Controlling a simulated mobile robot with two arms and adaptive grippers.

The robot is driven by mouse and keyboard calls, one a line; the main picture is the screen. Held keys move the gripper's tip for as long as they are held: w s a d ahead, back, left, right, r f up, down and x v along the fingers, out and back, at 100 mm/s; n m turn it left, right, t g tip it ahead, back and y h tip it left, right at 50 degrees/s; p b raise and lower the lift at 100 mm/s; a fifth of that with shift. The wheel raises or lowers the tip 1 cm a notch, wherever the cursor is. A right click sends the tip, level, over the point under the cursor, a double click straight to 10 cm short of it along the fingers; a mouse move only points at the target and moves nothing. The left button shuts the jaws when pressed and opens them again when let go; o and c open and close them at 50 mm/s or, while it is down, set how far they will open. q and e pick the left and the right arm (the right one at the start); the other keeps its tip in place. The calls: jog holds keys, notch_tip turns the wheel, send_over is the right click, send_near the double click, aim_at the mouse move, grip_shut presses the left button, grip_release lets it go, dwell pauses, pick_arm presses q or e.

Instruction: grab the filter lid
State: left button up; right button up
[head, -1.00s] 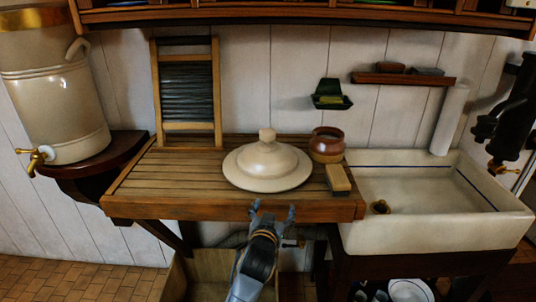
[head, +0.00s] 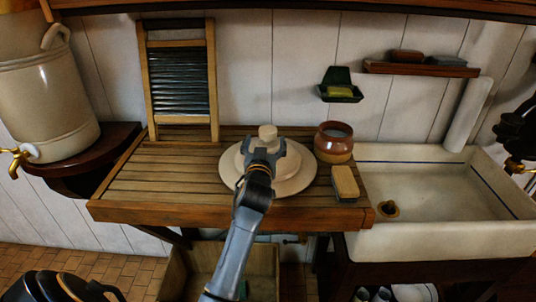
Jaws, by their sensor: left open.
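The filter lid (head: 303,177) is a cream ceramic disc with a domed middle and a round knob (head: 268,132) on top. It lies on the slatted wooden drainboard (head: 165,185), a little right of the middle. My left gripper (head: 264,147) is open, with its two fingers spread just in front of the knob in the picture. I cannot tell whether they touch it. The gripper and arm hide the front middle of the lid. My right gripper is not in view.
A brown jar (head: 334,145) and a scrubbing brush (head: 345,182) stand close to the lid's right. A washboard (head: 181,80) leans on the wall behind. The white sink (head: 430,240) is at the right, and the stoneware water filter (head: 45,95) stands on a shelf at the left.

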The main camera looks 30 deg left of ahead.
aim_at(269, 125)
pick_arm(q)
jog(key=x, duration=0.1)
jog(key=p+x, duration=0.1)
jog(key=shift+w+a+r, duration=0.1)
jog(key=shift+w+r, duration=0.1)
jog(key=shift+w, duration=0.05)
jog(key=p+x, duration=0.1)
jog(key=x, duration=0.2)
jog(key=shift+w+f, duration=0.2)
jog(key=shift+w+a+f, duration=0.1)
jog(key=shift+w+a, duration=0.1)
jog(key=shift+w, duration=0.15)
jog(key=shift+s, duration=0.1)
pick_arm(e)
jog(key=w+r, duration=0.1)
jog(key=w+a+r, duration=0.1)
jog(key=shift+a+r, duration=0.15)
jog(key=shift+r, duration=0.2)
pick_arm(q)
jog(key=shift+c, duration=1.3)
grip_shut()
jog(key=shift+r, duration=0.35)
jog(key=shift+f, duration=0.1)
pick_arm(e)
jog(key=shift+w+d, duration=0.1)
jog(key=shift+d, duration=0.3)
